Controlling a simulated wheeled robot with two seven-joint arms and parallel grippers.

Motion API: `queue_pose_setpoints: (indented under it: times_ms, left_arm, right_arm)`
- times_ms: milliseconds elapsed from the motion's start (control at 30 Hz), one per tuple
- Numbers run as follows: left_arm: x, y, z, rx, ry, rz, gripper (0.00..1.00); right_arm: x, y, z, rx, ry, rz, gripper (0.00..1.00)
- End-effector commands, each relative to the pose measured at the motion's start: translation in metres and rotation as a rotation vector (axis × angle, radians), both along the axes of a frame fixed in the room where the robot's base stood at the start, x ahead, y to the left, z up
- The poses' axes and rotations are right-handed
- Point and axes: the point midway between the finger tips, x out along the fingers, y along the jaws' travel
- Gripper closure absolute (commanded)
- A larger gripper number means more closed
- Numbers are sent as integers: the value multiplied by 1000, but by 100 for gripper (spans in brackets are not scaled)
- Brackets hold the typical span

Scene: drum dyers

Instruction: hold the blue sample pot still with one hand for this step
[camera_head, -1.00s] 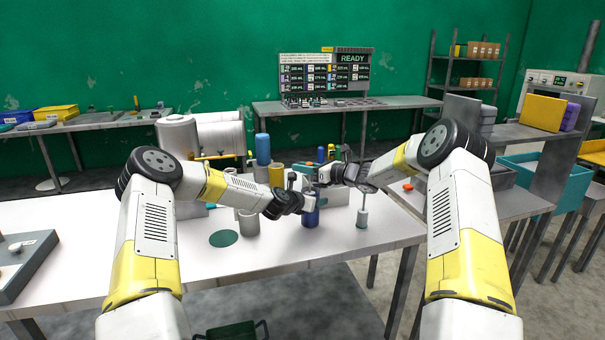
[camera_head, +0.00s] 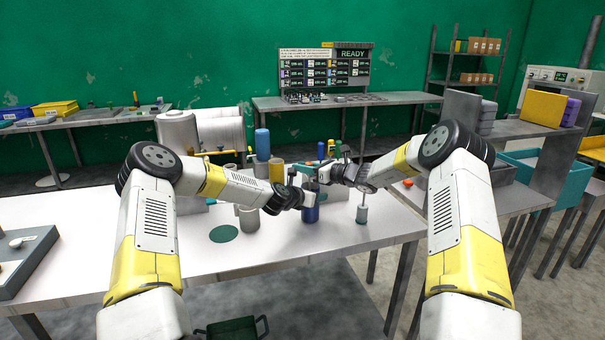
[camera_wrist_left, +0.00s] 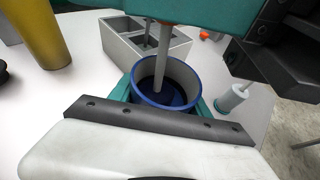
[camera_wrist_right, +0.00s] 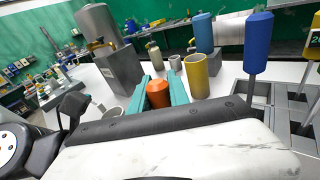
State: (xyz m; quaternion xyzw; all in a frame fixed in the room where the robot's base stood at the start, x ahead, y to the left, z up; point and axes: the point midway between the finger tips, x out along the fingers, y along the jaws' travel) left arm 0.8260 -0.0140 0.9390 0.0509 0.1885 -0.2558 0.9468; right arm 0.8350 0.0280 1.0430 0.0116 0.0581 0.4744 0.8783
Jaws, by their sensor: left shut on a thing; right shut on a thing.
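The blue sample pot (camera_head: 310,214) stands on the white table. My left gripper (camera_head: 308,198) is shut around its sides; in the left wrist view its teal fingers flank the pot (camera_wrist_left: 141,92), whose open top shows a grey inner wall and dark blue bottom. A thin grey rod (camera_wrist_left: 163,58) reaches down into the pot. My right gripper (camera_wrist_right: 159,92) is above the pot, shut on an orange handle (camera_wrist_right: 158,95). The pot's base is partly hidden by my left gripper in the head view.
A grey divided rack (camera_wrist_left: 122,40) stands close to the pot; a blue-handled tool (camera_wrist_right: 258,40) stands there. A yellow cylinder (camera_wrist_right: 198,78) is behind. A small pale bottle with a rod (camera_head: 362,214) stands right of the pot.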

Motion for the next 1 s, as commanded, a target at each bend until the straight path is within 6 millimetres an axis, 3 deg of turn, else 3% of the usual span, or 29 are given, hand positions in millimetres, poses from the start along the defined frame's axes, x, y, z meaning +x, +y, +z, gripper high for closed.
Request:
queue_pose_setpoints:
  times_ms: [100, 267, 767, 1000]
  left_arm:
    - [0, 0, 1, -1, -1, 0, 97]
    - [0, 0, 1, -1, -1, 0, 97]
    - [0, 0, 1, -1, -1, 0, 97]
    - [0, 0, 1, -1, -1, 0, 97]
  right_arm:
    - [0, 0, 12, 0, -2, 0, 100]
    - [0, 0, 16, 0, 0, 1, 100]
    - [0, 1, -26, 1, 0, 1, 100]
    - [0, 0, -28, 0, -1, 0, 100]
